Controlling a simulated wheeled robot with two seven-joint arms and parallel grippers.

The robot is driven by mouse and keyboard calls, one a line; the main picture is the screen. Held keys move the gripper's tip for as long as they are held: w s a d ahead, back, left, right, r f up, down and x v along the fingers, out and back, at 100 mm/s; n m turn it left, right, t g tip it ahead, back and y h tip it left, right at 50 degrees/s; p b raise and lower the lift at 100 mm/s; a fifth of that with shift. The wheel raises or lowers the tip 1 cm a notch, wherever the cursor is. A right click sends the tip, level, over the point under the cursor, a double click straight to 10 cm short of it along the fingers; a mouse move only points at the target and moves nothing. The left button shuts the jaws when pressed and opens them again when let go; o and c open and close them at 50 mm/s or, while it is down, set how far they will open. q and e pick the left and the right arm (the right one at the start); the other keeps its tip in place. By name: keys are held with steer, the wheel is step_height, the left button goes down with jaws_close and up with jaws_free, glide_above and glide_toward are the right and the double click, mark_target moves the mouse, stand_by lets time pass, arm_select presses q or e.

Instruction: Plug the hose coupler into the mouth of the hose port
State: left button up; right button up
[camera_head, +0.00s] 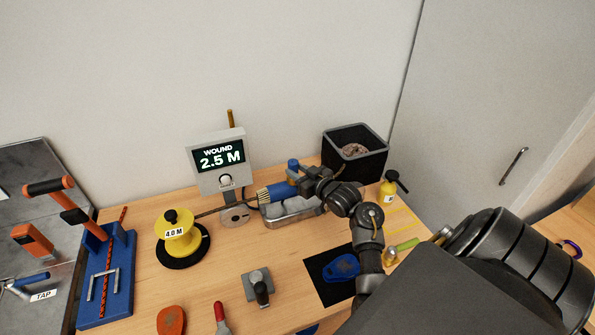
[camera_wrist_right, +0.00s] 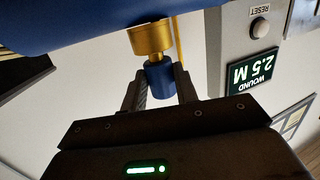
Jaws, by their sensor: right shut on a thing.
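In the right wrist view, a big blue body (camera_wrist_right: 75,20) fills the upper left. A brass collar (camera_wrist_right: 150,38) and a short blue cylinder (camera_wrist_right: 160,78) show by the fingers; the exact grip is partly hidden. My left gripper is not in view.
A grey counter (camera_head: 220,165) reading 2.5 M stands left of the barrel. A yellow reel (camera_head: 177,235) is further left, with a dark line running towards the barrel. A black bin (camera_head: 354,150) and a yellow bottle (camera_head: 388,190) stand right. My right arm crosses the right side.

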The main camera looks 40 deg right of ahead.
steer(key=shift+f+b, duration=0.3)
steer(key=shift+f, duration=0.25)
steer(key=o, duration=1.1)
steer(key=shift+r, duration=0.1)
steer(key=shift+c, duration=0.2)
steer(key=shift+s, duration=0.1)
steer(key=shift+s, duration=0.35)
steer(key=s+r+b, duration=0.1)
steer(key=s, duration=0.9)
steer(key=shift+r+b, duration=0.2)
steer(key=shift+b, duration=0.2)
steer(key=shift+w, duration=0.1)
